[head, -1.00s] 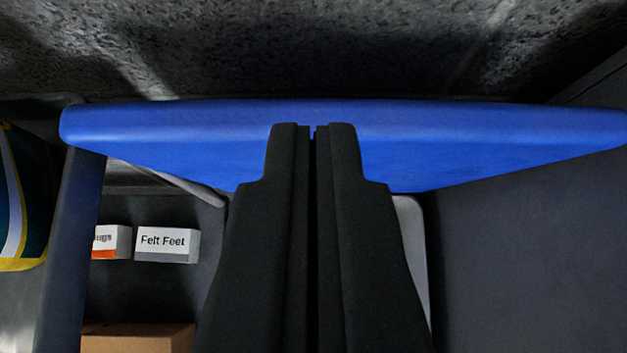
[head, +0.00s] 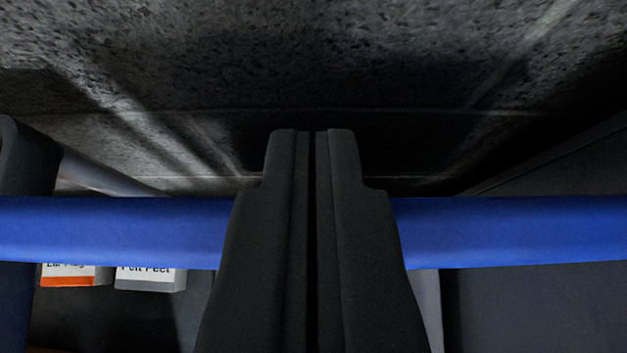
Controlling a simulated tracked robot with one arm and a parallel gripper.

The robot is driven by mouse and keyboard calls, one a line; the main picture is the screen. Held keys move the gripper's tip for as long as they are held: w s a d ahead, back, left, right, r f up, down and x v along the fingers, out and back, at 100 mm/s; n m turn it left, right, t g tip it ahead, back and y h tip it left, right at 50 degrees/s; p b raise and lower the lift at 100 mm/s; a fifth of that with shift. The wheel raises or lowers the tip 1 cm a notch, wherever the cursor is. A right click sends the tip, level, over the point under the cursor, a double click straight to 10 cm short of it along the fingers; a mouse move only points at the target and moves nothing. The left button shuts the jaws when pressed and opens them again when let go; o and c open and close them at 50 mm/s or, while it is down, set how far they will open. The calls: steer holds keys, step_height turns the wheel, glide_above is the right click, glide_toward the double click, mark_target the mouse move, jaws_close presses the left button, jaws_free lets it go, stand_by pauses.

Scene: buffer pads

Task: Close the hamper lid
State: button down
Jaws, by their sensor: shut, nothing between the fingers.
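A long blue panel (head: 110,230), which looks like the hamper lid seen nearly edge-on, spans the whole width of the head view as a narrow band. Both its ends run out of the picture or behind dark parts. My gripper (head: 312,133) is shut and empty. It stands in front of the middle of the blue band and hides that part. Its fingertips reach above the band's upper edge in the picture. I cannot tell whether it touches the panel. The hamper's body is not clearly seen.
Below the band at left are two small boxes, a white and orange one (head: 68,276) and one labelled "Felt Feet" (head: 150,279), partly covered by it. A dark grey panel (head: 540,308) stands at right. Speckled grey stone surface (head: 310,60) fills the top.

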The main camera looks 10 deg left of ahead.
steer(key=shift+s+d+f, duration=0.1)
steer(key=shift+s+f, duration=0.05)
steer(key=shift+s, duration=0.35)
steer(key=shift+s+d+f, duration=0.1)
steer(key=shift+s+f, duration=0.05)
steer(key=shift+s, duration=0.35)
steer(key=shift+d, duration=0.1)
steer(key=shift+f, duration=0.1)
